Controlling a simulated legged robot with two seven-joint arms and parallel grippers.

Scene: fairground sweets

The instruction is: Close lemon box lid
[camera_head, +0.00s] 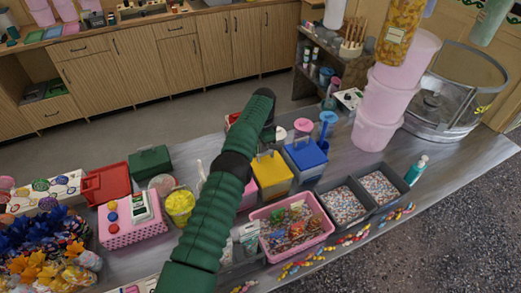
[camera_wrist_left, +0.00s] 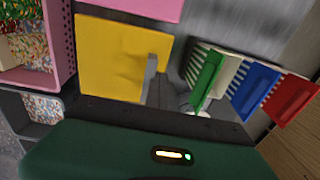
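The lemon box (camera_head: 272,172) looks like the box with the yellow lid, standing on the counter just right of my left arm. Its lid also shows in the left wrist view as a flat yellow panel (camera_wrist_left: 112,58) with a grey upright piece at its right edge. I cannot tell whether the lid lies fully shut. My left gripper (camera_head: 268,128) is at the end of the green arm, above and behind the yellow box. Its fingers do not show clearly, and no grip on the lid is visible. My right gripper is not in view.
A blue-lidded box (camera_head: 305,154) stands close right of the yellow one. A pink basket of sweets (camera_head: 325,215) and grey bins (camera_head: 362,208) are in front. Green, white, blue and red ribbed pieces (camera_wrist_left: 255,88) stand near the yellow lid. Pink tubs (camera_head: 385,105) stand at right.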

